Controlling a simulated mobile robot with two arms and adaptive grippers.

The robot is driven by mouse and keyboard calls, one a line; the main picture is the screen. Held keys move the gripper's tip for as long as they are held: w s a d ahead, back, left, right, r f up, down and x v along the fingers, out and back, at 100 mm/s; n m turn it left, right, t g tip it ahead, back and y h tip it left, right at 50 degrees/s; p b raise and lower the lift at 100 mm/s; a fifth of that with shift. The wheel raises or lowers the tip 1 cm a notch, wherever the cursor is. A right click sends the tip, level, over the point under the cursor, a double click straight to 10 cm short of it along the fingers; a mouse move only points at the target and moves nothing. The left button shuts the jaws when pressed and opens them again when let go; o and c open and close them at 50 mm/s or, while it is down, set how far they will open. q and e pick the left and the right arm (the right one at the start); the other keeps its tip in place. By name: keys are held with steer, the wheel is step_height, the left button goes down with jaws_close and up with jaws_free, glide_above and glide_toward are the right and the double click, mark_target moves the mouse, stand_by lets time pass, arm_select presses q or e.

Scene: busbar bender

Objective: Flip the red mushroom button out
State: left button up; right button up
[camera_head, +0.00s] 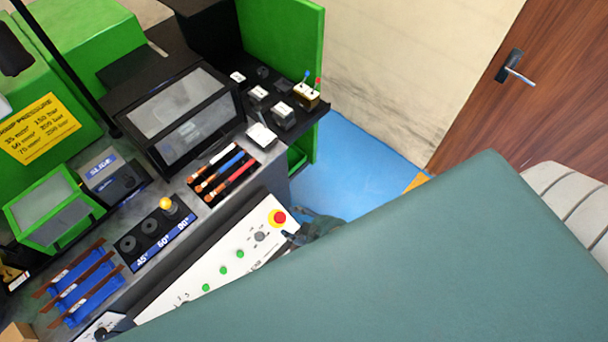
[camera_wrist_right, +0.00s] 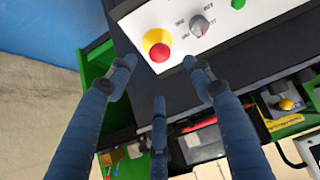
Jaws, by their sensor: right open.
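The red mushroom button (camera_head: 279,217) with its yellow collar sits at the far right end of the white control panel (camera_head: 203,259). In the right wrist view the button (camera_wrist_right: 158,51) is near the top centre, at the panel's end. My right gripper (camera_head: 297,236) is just right of the button in the head view, largely hidden behind my arm. In the wrist view its three fingers (camera_wrist_right: 160,70) are spread open and empty, with the button between and beyond the tips. I cannot tell if any finger touches it. My left gripper is not in view.
A grey selector knob (camera_head: 260,237) and green buttons (camera_head: 239,254) lie along the panel beside the red button. A tool tray (camera_head: 222,176) and a yellow-knobbed lever (camera_head: 165,203) stand behind. The blue floor (camera_head: 365,180) is clear beyond the panel's end.

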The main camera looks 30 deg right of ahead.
steer(key=v, duration=0.4)
stand_by(0.5)
